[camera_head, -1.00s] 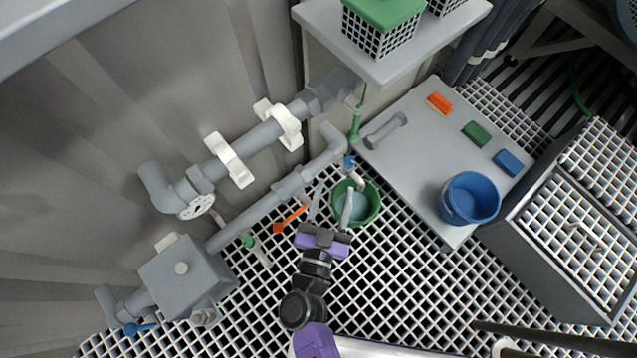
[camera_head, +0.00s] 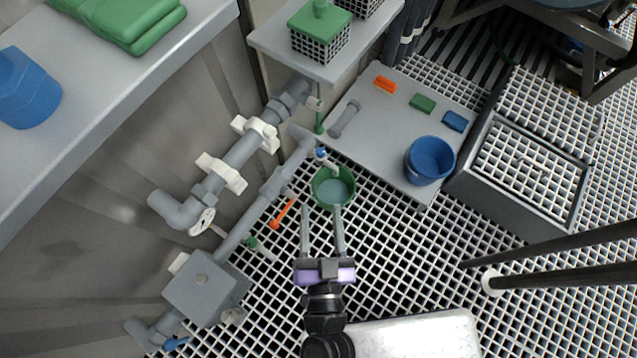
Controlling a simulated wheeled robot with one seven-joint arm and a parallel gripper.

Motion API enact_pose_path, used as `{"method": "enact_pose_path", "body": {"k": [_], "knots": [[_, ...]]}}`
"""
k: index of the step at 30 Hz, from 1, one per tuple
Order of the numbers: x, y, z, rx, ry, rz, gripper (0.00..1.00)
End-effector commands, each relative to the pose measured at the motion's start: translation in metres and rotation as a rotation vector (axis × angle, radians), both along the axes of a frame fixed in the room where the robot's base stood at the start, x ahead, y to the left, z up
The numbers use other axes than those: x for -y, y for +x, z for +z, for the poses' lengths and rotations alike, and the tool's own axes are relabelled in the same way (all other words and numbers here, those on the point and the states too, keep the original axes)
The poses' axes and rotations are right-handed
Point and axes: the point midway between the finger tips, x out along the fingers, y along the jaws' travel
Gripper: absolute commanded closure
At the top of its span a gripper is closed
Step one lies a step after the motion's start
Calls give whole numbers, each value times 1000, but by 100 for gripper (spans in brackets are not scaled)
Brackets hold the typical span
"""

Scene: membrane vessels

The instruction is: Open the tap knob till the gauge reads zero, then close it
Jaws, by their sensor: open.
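A small blue tap knob (camera_head: 321,153) sits on the grey pipe, just above a green bucket (camera_head: 320,201) on the grating. A white round dial-like part (camera_head: 202,222) is on the left pipework; it may be the gauge, but its reading is too small to tell. My gripper (camera_head: 321,210) is open and empty. Its two grey fingers point up the picture, with their tips at the near rim of the bucket, below the knob in the picture. I cannot tell whether a finger touches the rim.
An orange handle (camera_head: 283,213) and a green-tipped valve (camera_head: 253,243) are left of my gripper. A grey bench (camera_head: 380,150) at right holds a blue bucket (camera_head: 431,158) and coloured blocks. A grey box (camera_head: 201,287) stands lower left. Open grating (camera_head: 400,250) lies right of my gripper.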

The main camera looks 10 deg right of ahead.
Motion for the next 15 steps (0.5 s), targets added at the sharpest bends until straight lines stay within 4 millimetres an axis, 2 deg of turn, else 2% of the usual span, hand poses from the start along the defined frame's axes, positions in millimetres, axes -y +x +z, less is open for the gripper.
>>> {"method": "enact_pose_path", "body": {"k": [1, 4, 15], "knots": [[2, -3, 7, -1, 2, -1, 51], [5, -6, 12, -3, 3, 0, 51], [7, -7, 14, -4, 4, 1, 51]]}}
